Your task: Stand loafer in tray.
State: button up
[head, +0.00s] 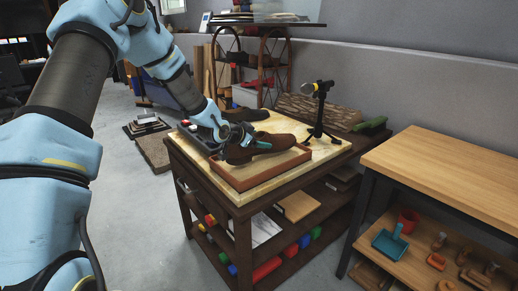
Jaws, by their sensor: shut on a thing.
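A brown loafer (275,143) is in the head view, over the shallow orange-brown tray (261,179) on the worktable. My gripper (246,146) is at the shoe's left end and is shut on it. The loafer lies roughly level, its toe pointing right. I cannot tell whether its sole touches the tray floor. A second dark brown shoe (245,114) rests on the table behind the gripper, partly hidden by my arm.
A black stand (320,110) with a clamp rises behind the tray. A bark-covered log (315,108) and a green object (371,124) lie at the table's back. A wooden bench (455,165) stands at right. Open floor lies left.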

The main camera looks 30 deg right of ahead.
jog(key=shift+f, duration=1.65)
jog(key=shift+f, duration=0.15)
jog(key=o, duration=1.6)
jog(key=shift+c, duration=0.2)
jog(key=shift+r, duration=0.2)
jog(key=v, duration=1.2)
jog(key=shift+b, duration=0.45)
